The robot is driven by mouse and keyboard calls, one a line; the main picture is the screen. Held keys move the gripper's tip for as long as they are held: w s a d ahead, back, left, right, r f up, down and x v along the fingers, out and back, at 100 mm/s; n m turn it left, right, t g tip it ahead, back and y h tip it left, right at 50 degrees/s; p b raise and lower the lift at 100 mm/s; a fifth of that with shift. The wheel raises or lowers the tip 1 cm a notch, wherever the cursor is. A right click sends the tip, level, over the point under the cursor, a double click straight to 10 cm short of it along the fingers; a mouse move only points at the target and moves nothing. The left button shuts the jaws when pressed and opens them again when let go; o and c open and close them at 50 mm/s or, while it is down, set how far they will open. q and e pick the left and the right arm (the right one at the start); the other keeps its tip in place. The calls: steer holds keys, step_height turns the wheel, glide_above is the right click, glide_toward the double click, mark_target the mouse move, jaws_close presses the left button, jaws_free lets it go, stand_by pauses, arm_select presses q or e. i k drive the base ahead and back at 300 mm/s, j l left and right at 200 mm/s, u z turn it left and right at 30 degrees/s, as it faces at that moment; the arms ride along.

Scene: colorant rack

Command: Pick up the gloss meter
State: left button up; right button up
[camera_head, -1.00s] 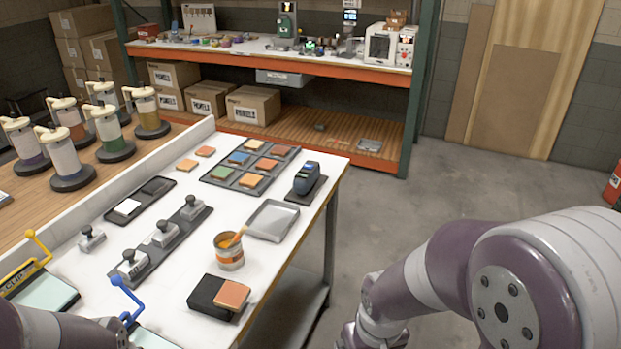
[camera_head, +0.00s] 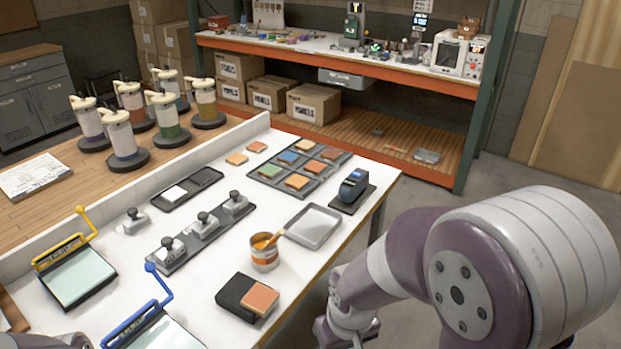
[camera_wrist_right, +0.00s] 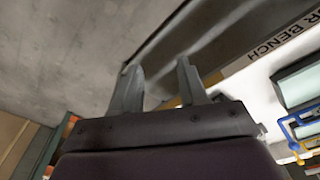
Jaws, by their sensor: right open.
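The gloss meter appears to be the dark blue and black device (camera_head: 354,185) on a dark base near the right edge of the white bench (camera_head: 300,258) in the head view. It stands upright, behind the grey tray. My right arm hangs over the floor to the right of the bench, and its fingers are hidden in the head view. In the right wrist view my right gripper (camera_wrist_right: 159,64) is open and empty, low beside the bench. The meter does not show in that view. Only a bit of my left arm shows at the bottom left; its gripper is out of sight.
Blue and yellow framed plates are at left. The floor at right is clear.

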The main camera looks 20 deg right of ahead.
mark_target(351, 188)
steer(key=i+l+u, duration=0.2)
steer(key=l, duration=0.45)
steer(key=i+l+u, duration=0.2)
steer(key=l, duration=0.45)
steer(key=l+u, duration=0.15)
steer(key=l, duration=0.55)
steer(key=i+l+u, duration=0.2)
steer(key=l, duration=0.5)
steer(key=k, duration=0.1)
